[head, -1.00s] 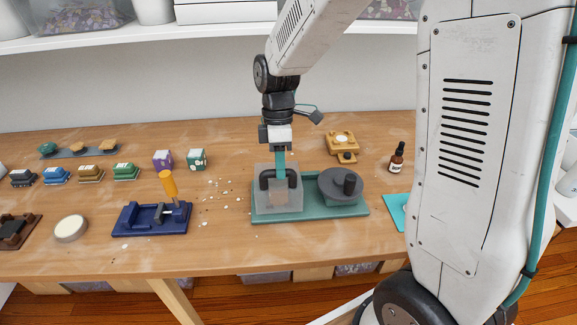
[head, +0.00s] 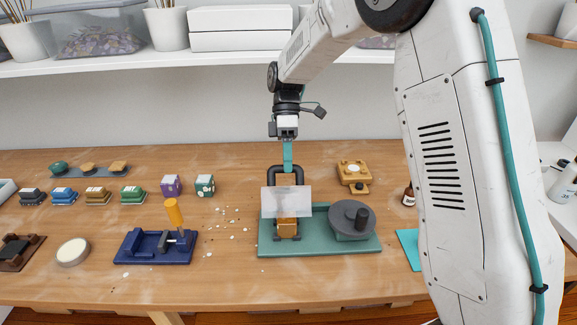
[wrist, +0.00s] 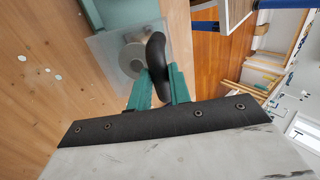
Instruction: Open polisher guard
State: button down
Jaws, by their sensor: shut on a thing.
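The polisher is a green base (head: 335,244) on the workbench, with a dark grey round wheel part (head: 352,219) on its right. Its guard (head: 288,203) is a clear panel with a black loop handle (head: 285,171). The guard is tilted up, and a golden-brown block (head: 288,228) shows below and behind it. My gripper (head: 288,158) is above the guard, shut on the black handle. In the wrist view the green fingers (wrist: 160,85) close on the dark handle (wrist: 156,55), with the clear guard panel (wrist: 105,58) beside them.
A navy clamp fixture (head: 155,247) with an orange handle stands left of the polisher. A yellow fixture (head: 354,174) is behind it, and a dropper bottle (head: 408,195) is at right beside my arm. Small white chips lie on the bench between.

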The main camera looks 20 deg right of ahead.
jog(key=shift+w+d+f, duration=0.1)
jog(key=shift+f, duration=0.2)
jog(key=c, duration=1.3)
grip_release()
jog(key=shift+w+f, duration=0.1)
jog(key=shift+r, duration=0.7)
jog(key=s+d+r, duration=0.1)
jog(key=s+r, duration=0.3)
jog(key=s, duration=1.2)
jog(key=shift+d, duration=0.2)
jog(key=shift+f, duration=0.1)
